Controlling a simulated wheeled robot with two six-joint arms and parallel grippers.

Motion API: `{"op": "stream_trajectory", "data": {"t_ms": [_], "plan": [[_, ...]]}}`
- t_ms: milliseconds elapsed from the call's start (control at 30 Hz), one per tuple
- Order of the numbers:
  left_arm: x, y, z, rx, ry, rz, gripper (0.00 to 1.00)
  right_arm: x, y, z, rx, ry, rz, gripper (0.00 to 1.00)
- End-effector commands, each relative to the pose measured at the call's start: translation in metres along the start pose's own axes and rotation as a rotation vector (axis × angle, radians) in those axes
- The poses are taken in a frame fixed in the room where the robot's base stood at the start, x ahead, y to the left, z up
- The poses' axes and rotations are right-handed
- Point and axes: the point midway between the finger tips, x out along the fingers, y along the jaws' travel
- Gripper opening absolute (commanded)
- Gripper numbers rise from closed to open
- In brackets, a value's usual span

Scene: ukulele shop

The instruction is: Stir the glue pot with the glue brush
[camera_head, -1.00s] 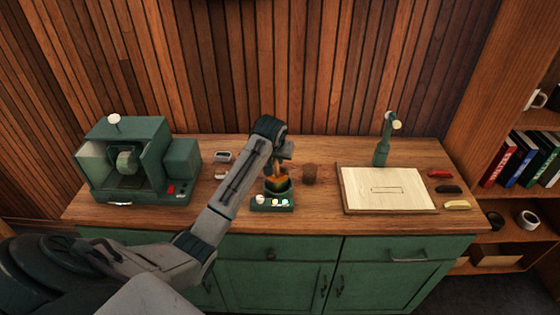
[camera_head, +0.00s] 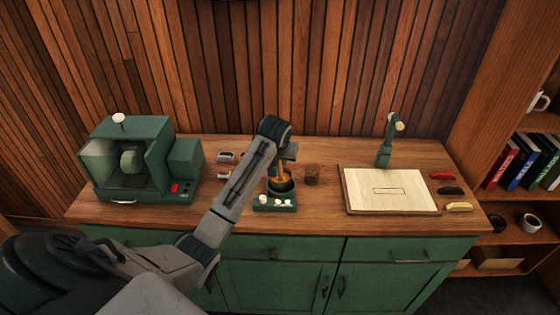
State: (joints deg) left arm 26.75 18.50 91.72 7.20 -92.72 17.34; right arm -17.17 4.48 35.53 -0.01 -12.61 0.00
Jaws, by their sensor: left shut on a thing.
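The glue pot (camera_head: 283,193) is a dark round pot in a green base with small knobs along its front, standing on the wooden counter. My left gripper (camera_head: 283,163) is above the pot, pointing down, and shut on the glue brush (camera_head: 281,171). The brush is mostly hidden by my wrist; its lower part reaches into the pot's mouth. The brush tip and the pot's contents cannot be made out clearly. My right gripper is not in view.
A brown cylinder (camera_head: 312,175) stands just right of the pot. A green machine (camera_head: 150,157) is at the left. A pale board (camera_head: 391,191) and a green lamp-like stand (camera_head: 384,152) are at the right. Small coloured pieces (camera_head: 451,190) lie beyond the board.

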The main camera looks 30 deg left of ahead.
Motion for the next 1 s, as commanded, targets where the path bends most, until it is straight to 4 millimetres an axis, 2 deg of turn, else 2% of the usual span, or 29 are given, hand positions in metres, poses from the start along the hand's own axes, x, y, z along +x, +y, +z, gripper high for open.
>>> {"op": "stream_trajectory", "data": {"t_ms": [633,1000], "plan": [[-0.05,0.0,-0.016,0.0,0.002,0.001,0.0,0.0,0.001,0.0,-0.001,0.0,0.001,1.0],[-0.057,0.0,-0.017,0.0,-0.001,0.0,0.0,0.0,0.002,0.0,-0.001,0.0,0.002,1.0]]}}
